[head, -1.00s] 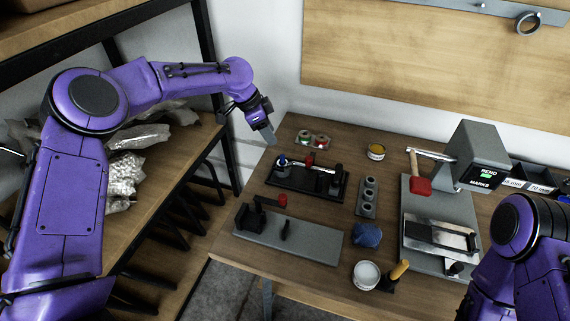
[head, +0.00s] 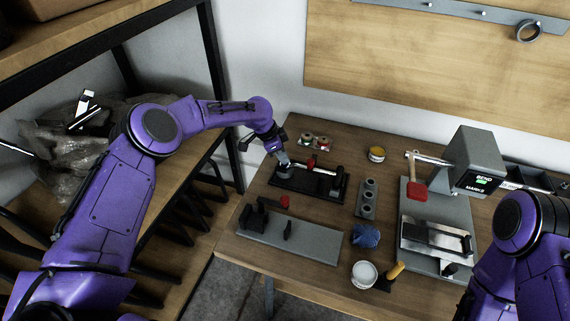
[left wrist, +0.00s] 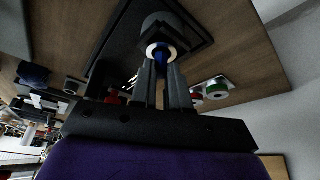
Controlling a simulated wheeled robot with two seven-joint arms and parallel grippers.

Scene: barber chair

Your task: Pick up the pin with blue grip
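The pin with blue grip (left wrist: 164,56) shows in the left wrist view as a small blue piece at a pale ring on a dark round holder. My left gripper (head: 284,163) is over the left end of the black fixture (head: 322,187) in the head view and hides the pin there. In the left wrist view its two fingers (left wrist: 162,75) point at the blue grip with a narrow gap between them. The blue grip lies at the fingertips; contact is not clear. My right arm is at the lower right, its gripper out of view.
Red and green spools (head: 315,141) stand just behind the fixture. A grey plate with a red-knobbed clamp (head: 290,236) lies in front. A grey holed block (head: 367,198), blue brush-like piece (head: 366,236) and bending machine (head: 478,160) are to the right.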

